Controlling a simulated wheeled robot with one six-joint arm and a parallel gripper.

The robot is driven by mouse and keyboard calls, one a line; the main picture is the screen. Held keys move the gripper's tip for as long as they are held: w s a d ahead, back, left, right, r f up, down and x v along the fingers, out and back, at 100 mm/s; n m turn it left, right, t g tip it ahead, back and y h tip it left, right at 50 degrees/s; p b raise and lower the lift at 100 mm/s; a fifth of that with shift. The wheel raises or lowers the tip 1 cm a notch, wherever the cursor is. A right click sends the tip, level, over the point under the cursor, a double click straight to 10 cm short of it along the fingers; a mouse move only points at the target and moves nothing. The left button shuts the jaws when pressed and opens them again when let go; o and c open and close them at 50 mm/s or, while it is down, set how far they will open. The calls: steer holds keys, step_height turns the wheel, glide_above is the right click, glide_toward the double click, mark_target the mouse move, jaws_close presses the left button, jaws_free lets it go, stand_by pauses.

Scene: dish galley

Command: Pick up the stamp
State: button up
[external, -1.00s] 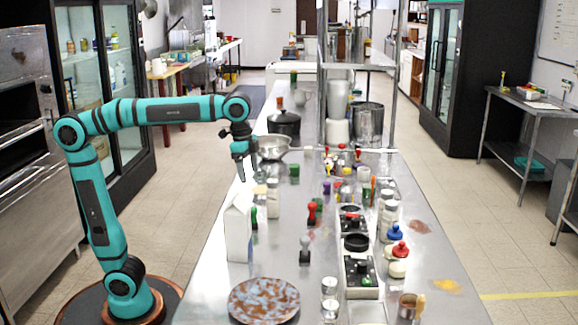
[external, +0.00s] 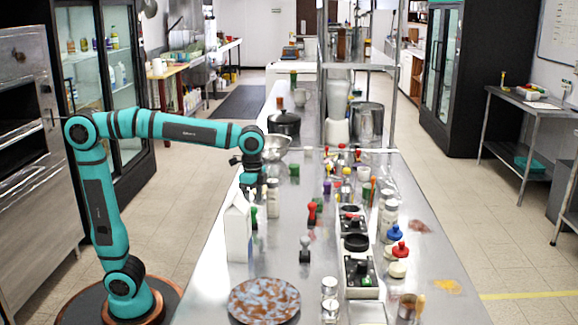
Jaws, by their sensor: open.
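Several knobbed, stamp-like pieces stand on the steel counter (external: 275,260), and I cannot tell which one the task names. A red one (external: 312,212) stands mid-counter, a grey one (external: 305,250) nearer the camera, and a green one (external: 254,217) just right of the white carton. A purple-topped one (external: 327,188) stands further back. My gripper (external: 249,190) is open, pointing down above the counter's left side, behind the carton and next to a shaker jar. Its fingers are small and partly merge with the things behind; I see nothing held.
The white carton (external: 238,230) stands upright at the left edge. Shaker jars (external: 273,198), a pot (external: 284,123), a steel bowl (external: 274,146) and a mottled plate (external: 264,300) are around. Black trays (external: 357,272) crowd the right. Bare counter lies between carton and grey piece.

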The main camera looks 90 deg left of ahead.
mark_target(253, 216)
steer(key=shift+s+d+f, duration=0.1)
steer(key=shift+d+f, duration=0.05)
steer(key=shift+f, duration=3.1)
steer(key=c, duration=1)
